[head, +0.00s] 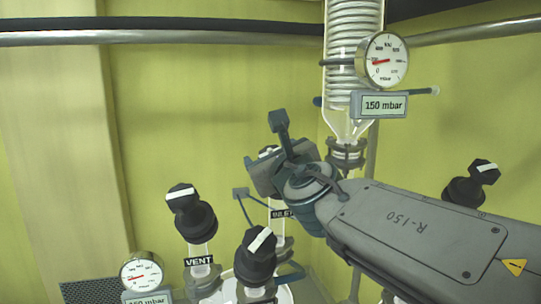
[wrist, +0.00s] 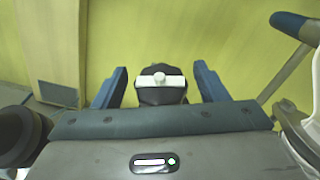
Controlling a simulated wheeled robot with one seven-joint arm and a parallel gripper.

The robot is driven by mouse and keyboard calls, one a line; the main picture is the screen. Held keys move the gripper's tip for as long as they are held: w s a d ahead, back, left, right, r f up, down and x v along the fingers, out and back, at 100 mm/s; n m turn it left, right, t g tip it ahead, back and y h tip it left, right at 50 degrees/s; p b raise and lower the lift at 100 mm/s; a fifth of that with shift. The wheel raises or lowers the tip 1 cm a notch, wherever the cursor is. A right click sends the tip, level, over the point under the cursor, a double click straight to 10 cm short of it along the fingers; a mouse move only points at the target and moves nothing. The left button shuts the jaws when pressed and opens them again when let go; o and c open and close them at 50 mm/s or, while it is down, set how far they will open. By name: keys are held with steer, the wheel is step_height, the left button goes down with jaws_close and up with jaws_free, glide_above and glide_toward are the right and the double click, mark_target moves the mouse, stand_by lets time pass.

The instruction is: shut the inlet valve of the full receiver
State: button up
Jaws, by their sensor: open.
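In the wrist view a black valve knob (wrist: 162,97) with a white bar (wrist: 160,81) lies between the two blue fingers of my gripper (wrist: 161,72). The bar runs across the picture, from one finger's side towards the other. The fingers are open, with a gap on each side of the knob. In the head view my gripper (head: 259,158) is left of the glass column, and this knob (head: 268,151) is mostly hidden behind it. A label (head: 283,213) below it is partly covered and hard to read. I cannot make out a receiver or its fill level.
A knob (head: 188,212) labelled VENT (head: 199,261) stands to the left, another knob (head: 256,256) in front, and one (head: 471,186) at right. A gauge with display (head: 379,104) hangs on the glass coil column (head: 354,30). A second gauge (head: 141,274) is at lower left.

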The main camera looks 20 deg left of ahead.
steer(key=c, duration=1)
steer(key=shift+m+t+h, duration=0.3)
steer(key=shift+m+t, duration=0.1)
steer(key=shift+m, duration=0.2)
steer(key=m+t+h, duration=0.1)
steer(key=m+h, duration=0.1)
steer(key=m+t+h+b, duration=0.1)
steer(key=m+h, duration=0.2)
steer(key=shift+w+f+t, duration=0.1)
steer(key=shift+f+t, duration=0.05)
steer(key=shift+t, duration=0.15)
steer(key=shift+m+t+h+b, duration=0.3)
steer(key=shift+m+h+b, duration=0.35)
steer(key=shift+m+h, duration=2.75)
steer(key=shift+h, duration=0.3)
